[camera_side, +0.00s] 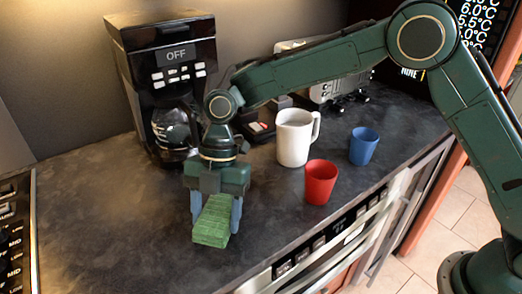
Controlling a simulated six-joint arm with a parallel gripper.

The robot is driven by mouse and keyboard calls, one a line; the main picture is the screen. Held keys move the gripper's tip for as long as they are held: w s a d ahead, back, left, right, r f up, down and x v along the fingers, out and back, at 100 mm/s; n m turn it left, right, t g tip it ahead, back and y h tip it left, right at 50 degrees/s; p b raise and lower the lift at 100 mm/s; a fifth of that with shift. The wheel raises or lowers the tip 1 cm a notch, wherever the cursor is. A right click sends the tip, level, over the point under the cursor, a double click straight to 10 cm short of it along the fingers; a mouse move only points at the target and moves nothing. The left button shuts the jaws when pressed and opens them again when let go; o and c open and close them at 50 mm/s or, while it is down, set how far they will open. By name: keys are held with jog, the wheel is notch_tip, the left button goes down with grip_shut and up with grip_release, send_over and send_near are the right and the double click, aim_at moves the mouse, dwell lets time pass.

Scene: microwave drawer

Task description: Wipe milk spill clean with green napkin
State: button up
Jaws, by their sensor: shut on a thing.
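My gripper (216,222) points down over the left part of the dark counter. It is shut on the green napkin (212,222), a thick folded block held between its two blue-grey fingers. The napkin is at or just above the counter; I cannot tell if it touches. I cannot make out a clear milk spill. Only faint lighter patches show on the counter left of my gripper, and the area behind the napkin is hidden.
A black coffee maker (168,62) with a glass carafe stands behind my gripper. A white pitcher (293,140), a red cup (320,182) and a blue cup (363,147) stand upright to the right. The counter (110,225) is clear to the left. Its front edge lies close right of the napkin.

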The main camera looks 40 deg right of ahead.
jog(key=shift+r, duration=2.1)
